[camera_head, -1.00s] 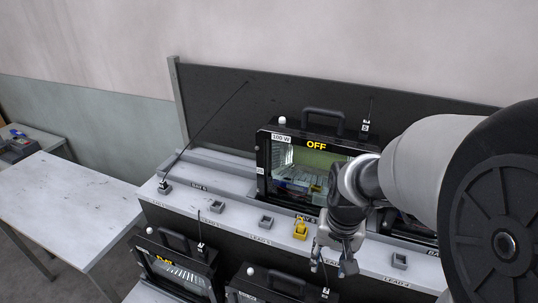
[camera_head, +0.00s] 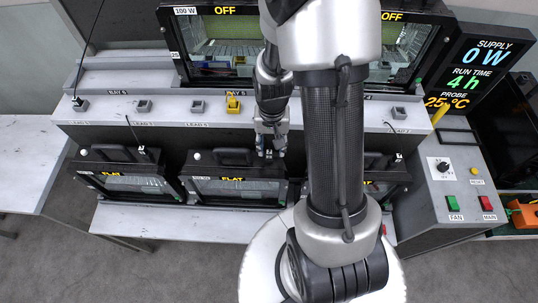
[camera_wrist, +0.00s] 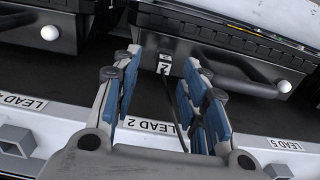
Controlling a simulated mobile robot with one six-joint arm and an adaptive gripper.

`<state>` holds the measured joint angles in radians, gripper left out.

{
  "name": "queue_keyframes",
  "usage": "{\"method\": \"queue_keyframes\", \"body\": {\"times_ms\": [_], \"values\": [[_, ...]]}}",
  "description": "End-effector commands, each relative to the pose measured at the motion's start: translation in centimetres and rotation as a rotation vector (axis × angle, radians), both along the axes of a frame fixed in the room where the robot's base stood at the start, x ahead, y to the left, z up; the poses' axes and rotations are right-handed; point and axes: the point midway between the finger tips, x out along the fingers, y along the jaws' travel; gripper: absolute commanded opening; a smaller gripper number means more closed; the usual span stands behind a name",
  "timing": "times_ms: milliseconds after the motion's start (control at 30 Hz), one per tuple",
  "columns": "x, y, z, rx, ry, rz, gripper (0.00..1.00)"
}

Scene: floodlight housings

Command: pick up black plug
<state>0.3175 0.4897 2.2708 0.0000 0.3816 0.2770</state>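A black plug with a white tag reading 2 (camera_wrist: 165,65) shows in the wrist view, beside a black floodlight housing. A thin dark cable runs from near it down between my fingers. My gripper (camera_wrist: 158,75) is open, its blue-padded fingers apart on either side of the cable and the plug just past the fingertips. Nothing is clearly held. In the head view my gripper (camera_head: 270,153) is over the front row, above the middle FLAT housing's right end; the tagged plug cannot be made out there. Another black plug (camera_head: 80,104) sits at the bench's left end.
A yellow plug (camera_head: 233,103) stands in a socket on the bench ledge. Grey sockets (camera_head: 143,106) line the ledge. Housings marked FLAT (camera_head: 238,190) stand in front and OFF housings (camera_head: 225,45) behind. A control panel (camera_head: 462,190) is at right, a white table (camera_head: 25,165) at left.

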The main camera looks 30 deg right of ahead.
Motion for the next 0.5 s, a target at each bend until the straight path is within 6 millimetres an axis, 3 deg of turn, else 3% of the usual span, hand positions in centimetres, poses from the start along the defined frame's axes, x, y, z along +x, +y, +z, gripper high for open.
{"method": "queue_keyframes", "body": {"times_ms": [500], "values": [[1.0,0.2,-5.4,0.000,0.000,0.000,0.40]]}}
